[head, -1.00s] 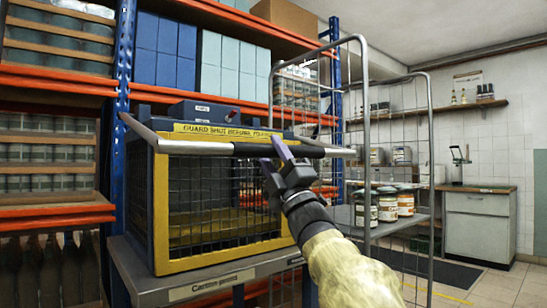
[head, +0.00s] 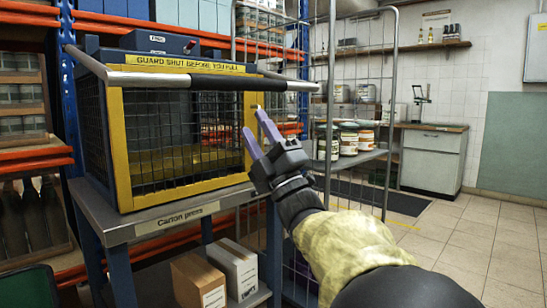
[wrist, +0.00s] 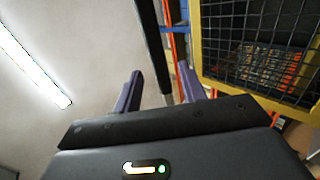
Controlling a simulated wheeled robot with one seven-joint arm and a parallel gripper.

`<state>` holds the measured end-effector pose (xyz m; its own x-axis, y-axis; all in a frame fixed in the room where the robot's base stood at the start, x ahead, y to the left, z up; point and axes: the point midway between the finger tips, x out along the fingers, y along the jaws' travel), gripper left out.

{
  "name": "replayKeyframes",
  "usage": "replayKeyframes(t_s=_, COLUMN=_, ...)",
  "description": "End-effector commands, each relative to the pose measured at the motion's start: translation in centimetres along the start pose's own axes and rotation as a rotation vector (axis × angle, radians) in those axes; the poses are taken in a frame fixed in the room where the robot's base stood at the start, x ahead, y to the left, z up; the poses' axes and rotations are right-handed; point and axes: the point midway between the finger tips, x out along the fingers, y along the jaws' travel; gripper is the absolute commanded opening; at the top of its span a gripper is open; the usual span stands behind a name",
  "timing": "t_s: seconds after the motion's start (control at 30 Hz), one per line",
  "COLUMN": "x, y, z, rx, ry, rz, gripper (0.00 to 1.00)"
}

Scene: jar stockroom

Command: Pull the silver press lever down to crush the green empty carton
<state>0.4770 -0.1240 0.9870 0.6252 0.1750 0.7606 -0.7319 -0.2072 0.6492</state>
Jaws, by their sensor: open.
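The silver press lever (head: 150,78) is a horizontal bar with a black grip (head: 210,82), across the upper front of the yellow-framed carton press (head: 118,150). It is up, near the "Guard shut before you pull" label. The mesh guard looks shut. My gripper (head: 255,122) is open and empty, below the bar's right part and apart from it. In the wrist view, the black grip (wrist: 152,45) shows beyond and between the spread fingers (wrist: 160,72). I cannot make out a green carton behind the mesh.
The press stands on a grey table (head: 150,222) labelled "Carton press", with boxes (head: 232,268) on its lower shelf. A wire cage trolley (head: 388,130) with jars stands close behind my gripper. A dark green edge shows at bottom left. Floor at right is clear.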

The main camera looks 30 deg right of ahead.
Motion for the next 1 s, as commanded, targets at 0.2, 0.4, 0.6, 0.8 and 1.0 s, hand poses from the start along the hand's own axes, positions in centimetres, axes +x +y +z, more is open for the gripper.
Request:
replayKeyframes(t_s=0.2, x=-3.7, y=0.1, z=0.0, rx=0.000, ry=-0.003, rz=-0.002, gripper=0.41)
replayKeyframes(t_s=0.4, x=-6.0, y=0.0, z=0.1, rx=0.000, ry=-0.002, rz=-0.002, gripper=0.41)
replayKeyframes(t_s=0.6, x=-6.3, y=0.0, z=0.0, rx=0.000, ry=0.000, rz=-0.001, gripper=0.41)
replayKeyframes(t_s=0.8, x=-6.3, y=-0.1, z=0.0, rx=0.000, ry=0.000, rz=-0.001, gripper=0.41)
replayKeyframes(t_s=1.0, x=-6.2, y=-0.1, z=0.0, rx=0.003, ry=-0.002, rz=-0.003, gripper=0.41)
